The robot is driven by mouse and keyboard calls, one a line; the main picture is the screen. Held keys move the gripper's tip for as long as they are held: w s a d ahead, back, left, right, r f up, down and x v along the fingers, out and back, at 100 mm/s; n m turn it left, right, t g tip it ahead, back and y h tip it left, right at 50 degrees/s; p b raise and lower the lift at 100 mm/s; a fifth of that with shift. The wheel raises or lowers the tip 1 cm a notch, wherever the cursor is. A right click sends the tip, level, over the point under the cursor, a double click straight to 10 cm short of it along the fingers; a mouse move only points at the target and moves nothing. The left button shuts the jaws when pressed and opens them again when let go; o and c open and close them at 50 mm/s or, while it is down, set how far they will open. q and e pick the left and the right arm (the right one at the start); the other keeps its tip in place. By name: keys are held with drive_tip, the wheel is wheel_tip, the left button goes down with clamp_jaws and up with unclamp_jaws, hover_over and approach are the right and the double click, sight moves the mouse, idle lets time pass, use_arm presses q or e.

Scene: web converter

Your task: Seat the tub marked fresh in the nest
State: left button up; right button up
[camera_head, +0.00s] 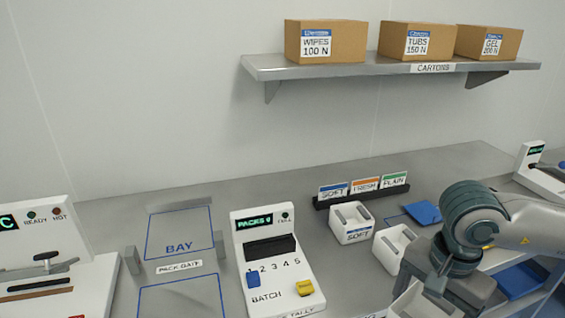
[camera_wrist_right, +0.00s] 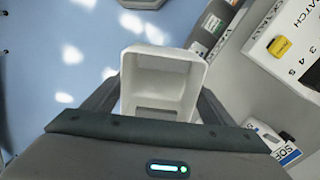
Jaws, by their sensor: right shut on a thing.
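My right gripper (camera_head: 437,285) is low at the right of the bench in the head view, partly covered by its own wrist. In the wrist view its two fingers (camera_wrist_right: 160,98) are shut on a white, open-topped tub (camera_wrist_right: 160,85). That tub appears to be the white one at the bottom edge of the head view (camera_head: 425,303); no label on it is readable. A tub marked SOFT (camera_head: 352,224) stands on the bench, with another white tub (camera_head: 392,246) beside it, its label not visible. No nest can be made out. My left gripper is not in view.
A rack holds SOFT, FRESH (camera_head: 366,185) and PLAIN cards. A blue pad (camera_head: 423,212) lies behind my right arm. The batch tally unit (camera_head: 272,265) stands left of the tubs. Blue outlines mark BAY (camera_head: 179,247). The shelf (camera_head: 390,66) holds three cartons.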

drive_tip(key=shift+w+a+f+n, duration=0.1)
drive_tip(key=shift+a+f+n, duration=0.05)
drive_tip(key=shift+f+n, duration=0.55)
drive_tip(key=shift+a+f+n, duration=0.2)
drive_tip(key=shift+f+n, duration=0.5)
drive_tip(key=shift+n, duration=0.1)
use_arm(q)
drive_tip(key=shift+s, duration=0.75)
use_arm(e)
wheel_tip(320, 180, down, 6)
drive_tip(key=a+n, duration=0.1)
drive_tip(key=n, duration=0.6)
drive_tip(key=shift+a+f, duration=0.15)
drive_tip(key=shift+a, duration=0.2)
